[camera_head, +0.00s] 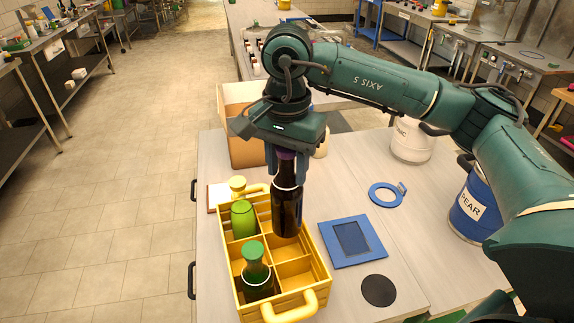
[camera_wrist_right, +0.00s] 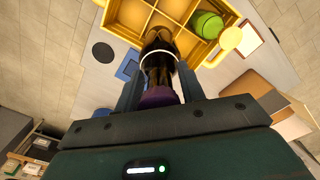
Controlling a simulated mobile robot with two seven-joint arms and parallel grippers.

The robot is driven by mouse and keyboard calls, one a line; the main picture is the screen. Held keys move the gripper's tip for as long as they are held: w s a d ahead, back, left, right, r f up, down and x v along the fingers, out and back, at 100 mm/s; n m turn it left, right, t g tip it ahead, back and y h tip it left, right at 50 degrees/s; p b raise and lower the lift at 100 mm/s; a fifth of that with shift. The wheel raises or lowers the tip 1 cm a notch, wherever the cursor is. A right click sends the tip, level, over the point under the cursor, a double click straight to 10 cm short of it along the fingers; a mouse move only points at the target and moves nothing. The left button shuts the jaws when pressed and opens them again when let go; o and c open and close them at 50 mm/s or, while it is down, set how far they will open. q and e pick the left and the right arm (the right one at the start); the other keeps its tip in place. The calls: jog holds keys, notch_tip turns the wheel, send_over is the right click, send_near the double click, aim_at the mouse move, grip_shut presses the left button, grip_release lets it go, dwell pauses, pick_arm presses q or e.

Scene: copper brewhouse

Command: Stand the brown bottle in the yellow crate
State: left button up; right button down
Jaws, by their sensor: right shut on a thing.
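The brown bottle (camera_head: 286,208) hangs upright from my right gripper (camera_head: 287,165), which is shut around its neck near the purple cap. The yellow crate (camera_head: 322,279) stands on the grey table with divided compartments. The bottle is in front of the crate's right side in the head view; I cannot tell whether its base is inside a compartment. A green bottle (camera_head: 243,219) and a dark bottle with a green top (camera_head: 257,280) stand in left compartments. In the right wrist view the brown bottle (camera_wrist_right: 158,50) points toward the crate (camera_wrist_right: 140,25). My left gripper is not in view.
Right of the crate lie a blue square frame (camera_head: 353,240), a black disc (camera_head: 379,290) and a blue ring (camera_head: 386,194). A blue PEAR drum (camera_head: 465,210) and a white container (camera_head: 411,142) stand further right. A cardboard box (camera_head: 240,148) stands behind the crate.

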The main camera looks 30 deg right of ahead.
aim_at(287, 181)
notch_tip(287, 181, down, 4)
jog(key=b, duration=0.3)
jog(key=shift+r, duration=0.2)
notch_tip(287, 181, down, 2)
jog(key=shift+f+b, duration=0.2)
jog(key=shift+b, duration=0.85)
jog(key=shift+f+b, duration=0.75)
jog(key=shift+f, duration=0.05)
notch_tip(287, 181, down, 2)
jog(key=shift+f+b, duration=0.15)
jog(key=shift+b, duration=0.95)
jog(key=shift+f+b, duration=0.95)
jog(key=shift+f, duration=0.05)
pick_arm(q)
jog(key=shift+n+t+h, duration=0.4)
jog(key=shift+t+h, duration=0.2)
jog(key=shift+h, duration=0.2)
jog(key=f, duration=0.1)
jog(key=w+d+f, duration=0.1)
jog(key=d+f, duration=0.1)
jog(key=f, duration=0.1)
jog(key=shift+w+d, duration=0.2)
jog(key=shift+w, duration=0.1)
pick_arm(e)
jog(key=shift+f, duration=0.15)
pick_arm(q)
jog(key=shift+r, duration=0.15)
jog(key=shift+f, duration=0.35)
pick_arm(e)
jog(key=shift+f, duration=0.15)
